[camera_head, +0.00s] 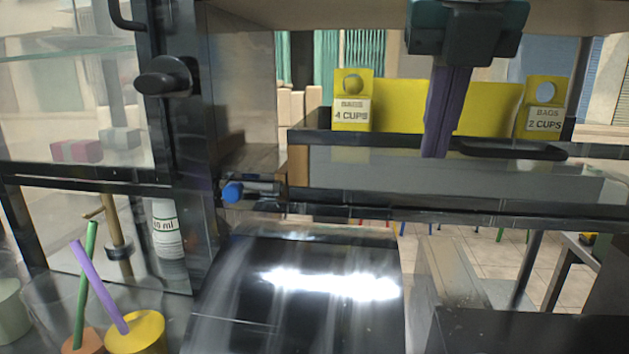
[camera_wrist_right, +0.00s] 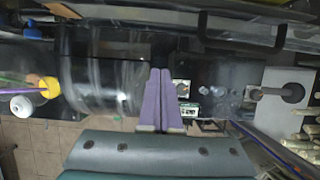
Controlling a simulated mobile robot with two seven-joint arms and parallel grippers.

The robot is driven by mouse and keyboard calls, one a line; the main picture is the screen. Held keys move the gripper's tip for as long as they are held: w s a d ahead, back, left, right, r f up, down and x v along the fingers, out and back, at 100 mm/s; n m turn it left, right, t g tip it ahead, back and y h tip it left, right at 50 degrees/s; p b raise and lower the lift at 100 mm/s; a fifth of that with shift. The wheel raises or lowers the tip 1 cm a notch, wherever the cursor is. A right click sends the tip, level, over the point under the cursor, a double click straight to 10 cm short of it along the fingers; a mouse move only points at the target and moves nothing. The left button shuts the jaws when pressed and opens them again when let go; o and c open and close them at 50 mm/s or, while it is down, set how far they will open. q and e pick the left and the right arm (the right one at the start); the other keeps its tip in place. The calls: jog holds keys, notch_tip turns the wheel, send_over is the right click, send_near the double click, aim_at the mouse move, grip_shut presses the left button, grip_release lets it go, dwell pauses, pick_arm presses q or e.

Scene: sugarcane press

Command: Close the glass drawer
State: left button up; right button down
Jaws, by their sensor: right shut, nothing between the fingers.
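The glass drawer (camera_head: 390,172) is a long clear panel in a dark frame, right of centre in the head view. A dark flat handle (camera_head: 515,150) lies along its upper edge at the right. I cannot tell how far the drawer stands open. My right gripper (camera_head: 435,154) hangs down from the top, its purple fingers together and empty. Its tips overlap the drawer's upper edge; I cannot tell whether they touch. In the right wrist view, the same purple fingers (camera_wrist_right: 161,74) are together, with nothing between them. My left gripper is in neither view.
Yellow bag boxes, labelled 4 cups (camera_head: 352,112) and 2 cups (camera_head: 545,118), show behind the drawer's upper edge. A shiny dark curved cover (camera_head: 310,318) is below. Cups with straws, including a yellow cup (camera_head: 140,335), stand at lower left. A black knob (camera_head: 165,78) sticks out upper left.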

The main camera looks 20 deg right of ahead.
aim_at(418, 190)
jog(key=b+x, duration=0.1)
jog(key=x, duration=0.2)
jog(key=w+b+x, duration=0.1)
jog(key=x, duration=0.2)
jog(key=b+x, duration=0.1)
jog(key=x, duration=0.2)
jog(key=shift+w+d, duration=0.45)
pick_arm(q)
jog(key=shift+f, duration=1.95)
pick_arm(e)
jog(key=shift+w+d, duration=0.4)
jog(key=shift+w, duration=0.4)
jog(key=shift+s+f, duration=0.1)
